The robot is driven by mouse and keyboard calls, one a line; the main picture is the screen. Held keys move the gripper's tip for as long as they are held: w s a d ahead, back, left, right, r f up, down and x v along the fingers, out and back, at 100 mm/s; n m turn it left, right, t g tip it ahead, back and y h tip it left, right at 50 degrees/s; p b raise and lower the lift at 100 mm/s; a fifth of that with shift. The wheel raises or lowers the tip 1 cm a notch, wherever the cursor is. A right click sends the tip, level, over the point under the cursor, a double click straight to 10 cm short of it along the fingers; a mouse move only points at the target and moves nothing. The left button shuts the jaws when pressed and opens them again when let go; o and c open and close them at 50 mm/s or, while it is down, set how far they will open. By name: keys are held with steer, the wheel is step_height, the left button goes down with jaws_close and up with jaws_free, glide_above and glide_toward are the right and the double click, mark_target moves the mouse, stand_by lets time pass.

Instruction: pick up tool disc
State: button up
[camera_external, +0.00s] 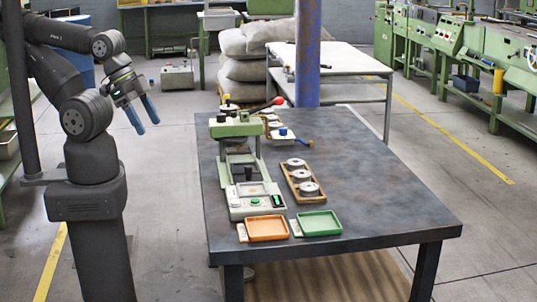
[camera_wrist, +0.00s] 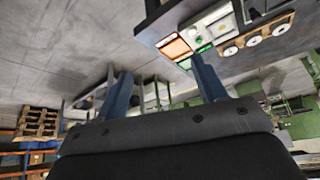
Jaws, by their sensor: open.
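Several silver tool discs (camera_external: 302,176) sit in a row in a wooden tray (camera_external: 290,185) on the dark table, right of the green press. The discs also show at the upper right of the wrist view (camera_wrist: 255,40). My gripper (camera_external: 143,116) is raised in the air left of the table, well apart from the discs. Its two blue fingers are spread with nothing between them. They also show in the wrist view (camera_wrist: 165,88).
A green and white press (camera_external: 240,130) stands at the table's left side. An orange tray (camera_external: 267,228) and a green tray (camera_external: 319,223) lie at the front. A blue post (camera_external: 307,50) rises behind the table. The table's right side (camera_external: 390,205) is clear.

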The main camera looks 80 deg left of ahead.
steer(key=shift+o, duration=0.8)
